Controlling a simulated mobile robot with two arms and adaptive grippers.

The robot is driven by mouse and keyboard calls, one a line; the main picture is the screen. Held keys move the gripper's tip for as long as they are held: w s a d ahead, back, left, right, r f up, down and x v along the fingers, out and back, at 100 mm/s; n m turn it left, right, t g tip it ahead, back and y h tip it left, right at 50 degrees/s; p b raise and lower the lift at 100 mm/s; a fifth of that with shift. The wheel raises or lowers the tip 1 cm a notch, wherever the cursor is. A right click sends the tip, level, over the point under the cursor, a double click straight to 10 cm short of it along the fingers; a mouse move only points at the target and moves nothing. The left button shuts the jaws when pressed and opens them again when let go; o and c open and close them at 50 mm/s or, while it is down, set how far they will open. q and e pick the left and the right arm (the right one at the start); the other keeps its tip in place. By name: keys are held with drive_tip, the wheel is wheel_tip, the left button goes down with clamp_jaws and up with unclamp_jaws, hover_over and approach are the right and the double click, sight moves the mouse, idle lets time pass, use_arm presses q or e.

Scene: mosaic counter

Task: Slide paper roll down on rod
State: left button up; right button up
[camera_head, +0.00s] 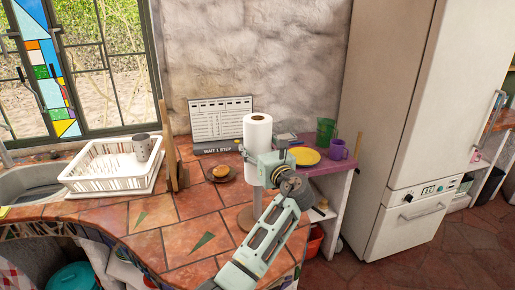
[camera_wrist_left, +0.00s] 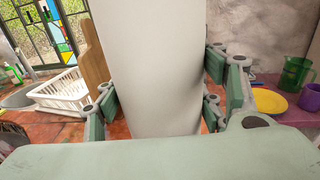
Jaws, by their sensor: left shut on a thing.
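The white paper roll (camera_head: 257,133) stands upright above the counter in the head view. My left gripper (camera_head: 266,165) is shut around the roll's middle to lower part. In the left wrist view the roll (camera_wrist_left: 155,60) fills the centre, with finger pads against both sides. The roll hides most of the rod, and my arm covers part of the base. My right gripper is not in view.
A white dish rack (camera_head: 108,178) with a grey mug (camera_head: 142,147) stands left. A plate with a bun (camera_head: 221,173) and a display board (camera_head: 218,123) sit behind. A yellow plate (camera_head: 302,157) and purple mug (camera_head: 337,149) are right. Front-left tiles are clear.

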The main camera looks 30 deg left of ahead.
use_arm(q)
drive_tip(key=shift+f, duration=0.1)
drive_tip(key=shift+f, duration=1.35)
drive_tip(key=shift+f+b, duration=0.3)
drive_tip(key=shift+b, duration=0.1)
drive_tip(key=shift+f+b, duration=0.6)
drive_tip(key=shift+f, duration=0.9)
drive_tip(key=shift+f, duration=0.45)
drive_tip(key=shift+f+b, duration=1.05)
drive_tip(key=shift+f, duration=0.7)
drive_tip(key=o, duration=1.4)
drive_tip(key=shift+c, duration=0.2)
